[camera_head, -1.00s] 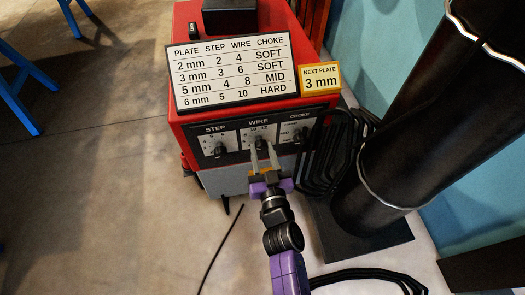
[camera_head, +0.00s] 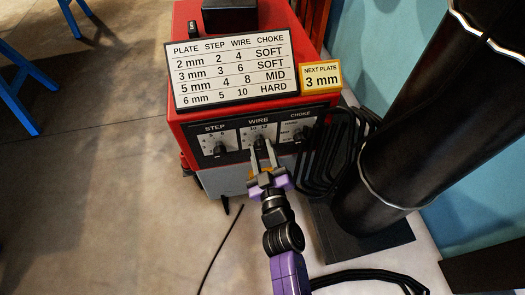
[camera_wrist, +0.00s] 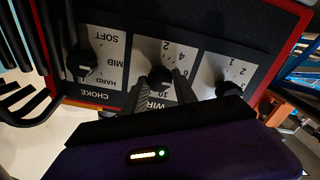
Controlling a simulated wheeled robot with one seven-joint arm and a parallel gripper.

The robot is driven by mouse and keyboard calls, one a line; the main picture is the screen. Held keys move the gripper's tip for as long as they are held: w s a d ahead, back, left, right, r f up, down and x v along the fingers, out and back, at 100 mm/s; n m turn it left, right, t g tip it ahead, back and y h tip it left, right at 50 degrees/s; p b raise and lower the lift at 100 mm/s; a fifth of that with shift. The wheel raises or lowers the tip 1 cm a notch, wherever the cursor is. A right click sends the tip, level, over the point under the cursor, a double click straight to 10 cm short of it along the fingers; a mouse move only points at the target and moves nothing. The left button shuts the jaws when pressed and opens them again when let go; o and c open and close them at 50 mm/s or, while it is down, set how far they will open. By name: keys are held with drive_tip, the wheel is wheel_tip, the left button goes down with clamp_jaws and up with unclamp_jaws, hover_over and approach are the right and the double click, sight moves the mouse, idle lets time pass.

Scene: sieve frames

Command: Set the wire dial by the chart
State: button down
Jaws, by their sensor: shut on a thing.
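The wire dial (camera_head: 259,142) is the middle of three dials on the front panel of a red machine (camera_head: 190,128). In the wrist view the black wire knob (camera_wrist: 158,77) sits between my two fingertips, with 2, 4 and 10 readable around it. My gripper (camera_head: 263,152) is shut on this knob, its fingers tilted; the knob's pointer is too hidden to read. The chart (camera_head: 233,68) on top lists 3 mm as step 3, wire 6, choke SOFT. A yellow sign (camera_head: 321,77) reads "NEXT PLATE 3 mm".
The step dial (camera_head: 219,149) is left of the wire dial, and the choke dial (camera_head: 298,135) is right, close to my fingers. Black coiled cable (camera_head: 327,165) hangs at the machine's right side. A large black cylinder (camera_head: 400,150) stands further right. The floor at left is open.

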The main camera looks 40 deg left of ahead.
drive_tip(key=shift+n, duration=0.9)
drive_tip(key=c, duration=1)
unclamp_jaws()
drive_tip(key=shift+s, duration=0.1)
drive_tip(key=p+v, duration=0.3)
drive_tip(key=v, duration=0.4)
drive_tip(key=shift+s+d, duration=0.2)
drive_tip(key=shift+d, duration=0.1)
